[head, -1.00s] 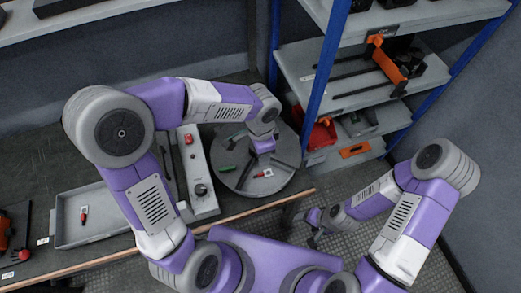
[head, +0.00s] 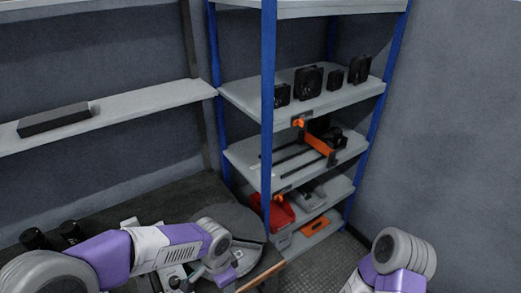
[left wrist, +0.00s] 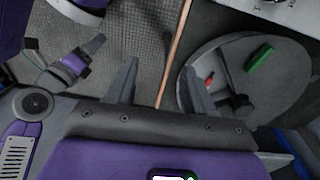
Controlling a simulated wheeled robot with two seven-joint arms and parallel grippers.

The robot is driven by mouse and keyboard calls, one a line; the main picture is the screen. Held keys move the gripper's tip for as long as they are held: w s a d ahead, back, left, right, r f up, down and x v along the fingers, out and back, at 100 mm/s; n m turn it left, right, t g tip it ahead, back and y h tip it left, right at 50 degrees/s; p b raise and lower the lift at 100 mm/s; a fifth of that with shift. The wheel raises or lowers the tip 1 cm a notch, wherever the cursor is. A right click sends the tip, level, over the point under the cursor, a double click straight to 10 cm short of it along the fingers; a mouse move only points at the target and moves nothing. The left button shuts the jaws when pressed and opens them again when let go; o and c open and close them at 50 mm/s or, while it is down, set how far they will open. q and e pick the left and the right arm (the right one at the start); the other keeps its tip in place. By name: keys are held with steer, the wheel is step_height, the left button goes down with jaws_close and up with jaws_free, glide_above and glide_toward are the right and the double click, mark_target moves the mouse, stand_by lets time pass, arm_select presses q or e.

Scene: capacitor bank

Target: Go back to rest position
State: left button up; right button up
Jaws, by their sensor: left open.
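My left gripper (left wrist: 160,85) is open and empty in the left wrist view, its two fingers wide apart. Its right finger overlaps the edge of the round grey turntable (left wrist: 285,95) in that picture. My left arm reaches in from the lower left of the head view, over the bench by the turntable (head: 240,218); the fingers are mostly cut off by the bottom edge. My right gripper (left wrist: 75,62) shows small at the upper left of the left wrist view, apart from everything near it, over the floor. Its jaw opening is unclear.
A green block (left wrist: 260,57) and a small red part (left wrist: 209,80) lie on the turntable. A blue-post shelf rack (head: 268,110) stands behind, holding black parts, an orange-handled tool (head: 318,143) and a red bin (head: 278,214). The bench edge (left wrist: 176,55) runs beside the turntable.

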arm_select(q)
steer(key=s+f+n+h, duration=0.1)
steer(key=f+n, duration=0.3)
steer(key=f, duration=0.4)
steer(key=s+f+n+h, duration=0.1)
steer(key=s+f+n, duration=0.3)
steer(key=f, duration=0.5)
steer(key=s+f+n+h, duration=0.1)
steer(key=s+f+n, duration=0.2)
steer(key=f+n, duration=0.2)
step_height(320, 180, down, 3)
steer(key=shift+s+f+n+t+h, duration=0.15)
steer(key=shift+n+t+h, duration=0.15)
steer(key=shift+h, duration=0.1)
